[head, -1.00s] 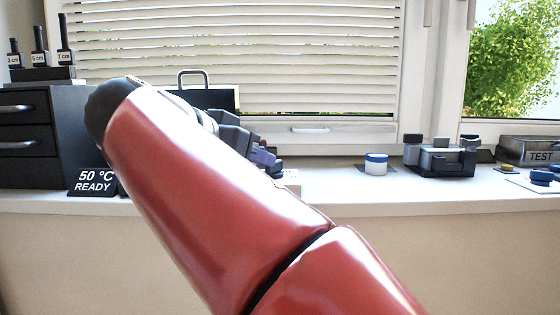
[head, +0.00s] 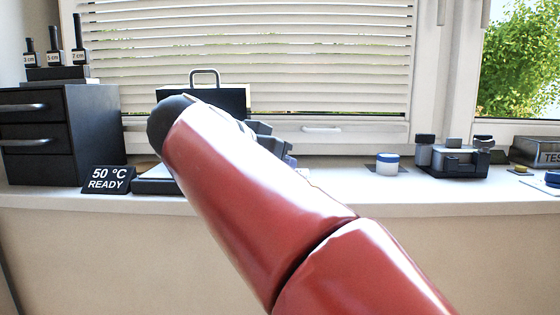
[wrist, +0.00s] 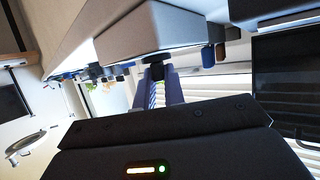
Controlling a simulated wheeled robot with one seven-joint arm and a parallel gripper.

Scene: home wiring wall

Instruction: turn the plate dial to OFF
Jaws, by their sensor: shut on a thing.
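The hot plate (head: 152,186) is a low dark base on the counter, mostly hidden behind my red arm in the head view. A black sign (head: 108,180) reading "50 °C READY" stands just left of it. In the wrist view a pale box-like body (wrist: 160,28) is close above my gripper, with a dark round dial (wrist: 155,60) at its near edge. My gripper (wrist: 158,75) has its two purple-blue fingers on either side of this dial and is shut on it. In the head view only a little of my gripper shows past the arm. The dial's markings and its setting cannot be read.
A black drawer unit (head: 60,135) stands at the left, with several labelled black pieces on top. A black case (head: 205,97) is behind my arm. A white and blue jar (head: 387,164) and a black device (head: 455,160) stand to the right. The counter front between is clear.

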